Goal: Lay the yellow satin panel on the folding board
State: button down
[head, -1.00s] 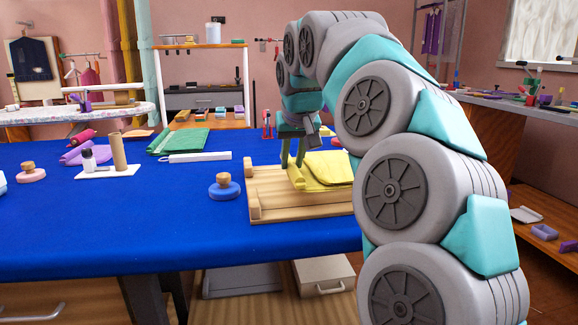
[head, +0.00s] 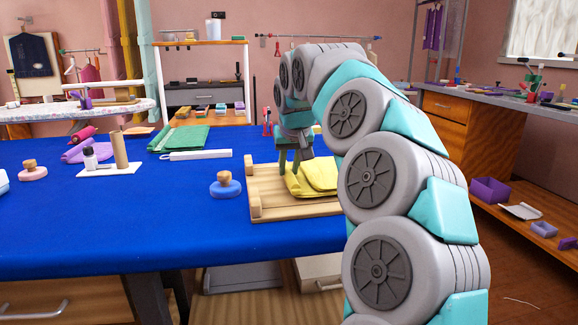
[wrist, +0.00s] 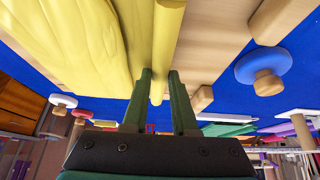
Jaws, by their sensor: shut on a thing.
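The yellow satin panel (head: 318,174) lies over the right part of the wooden folding board (head: 285,207), partly hidden by my arm. It looks folded or layered, with a raised edge on its left. My gripper (head: 291,170) points down at that left edge. In the wrist view, the fingers (wrist: 162,98) stand either side of a rolled yellow edge and are shut on it. The panel (wrist: 75,40) spreads to the left there, and bare board (wrist: 215,40) shows to the right. Whether the held edge touches the board is unclear.
A blue round weight with a wooden knob (head: 225,188) stands just left of the board. A white strip (head: 196,155), green folded cloth (head: 182,138) and a white stand with a bottle and brown roll (head: 112,168) lie farther left. The blue table's front left is clear.

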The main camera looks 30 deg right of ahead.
jog(key=shift+f, duration=0.1)
jog(key=shift+f+b, duration=0.25)
jog(key=shift+b, duration=0.05)
jog(key=c, duration=0.7)
grip_release()
jog(key=shift+r, duration=0.1)
jog(key=shift+s+r, duration=0.15)
jog(key=shift+r, duration=0.5)
jog(key=v, duration=1.1)
jog(key=shift+r, duration=0.1)
